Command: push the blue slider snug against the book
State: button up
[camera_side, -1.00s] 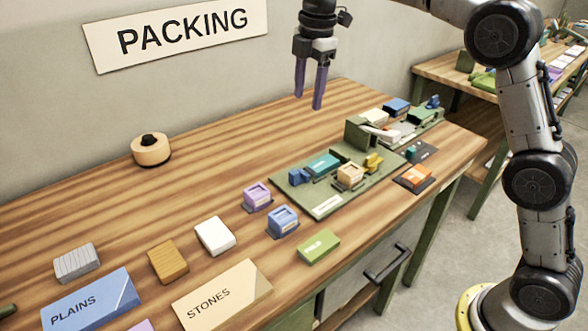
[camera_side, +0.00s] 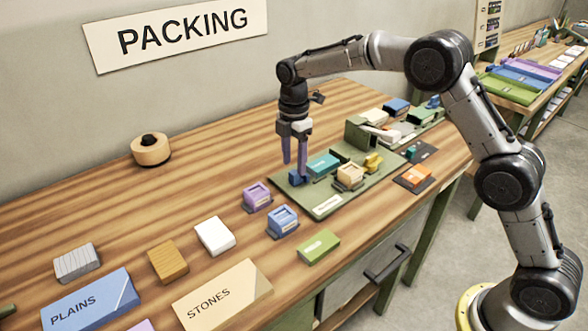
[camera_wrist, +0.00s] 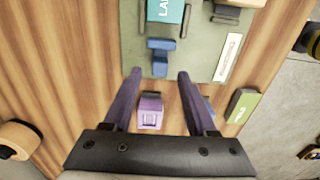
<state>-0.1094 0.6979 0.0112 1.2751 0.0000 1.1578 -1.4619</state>
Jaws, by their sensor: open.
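The blue slider (camera_side: 296,179) sits on the green tray (camera_side: 330,206) at its left end, partly hidden by my fingers in the side view. The teal book (camera_side: 323,164) lies just to its right on the same tray.
A cream block on a dark holder (camera_side: 349,175) and a yellow piece (camera_side: 373,162) share the tray. A purple block (camera_side: 257,197) and a blue block (camera_side: 283,220) stand left of it. A green box (camera_side: 318,246) lies in front. The wood behind the tray is clear.

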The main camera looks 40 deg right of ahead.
aim_at(294, 172)
jog(key=shift+f, duration=1.6)
grip_shut()
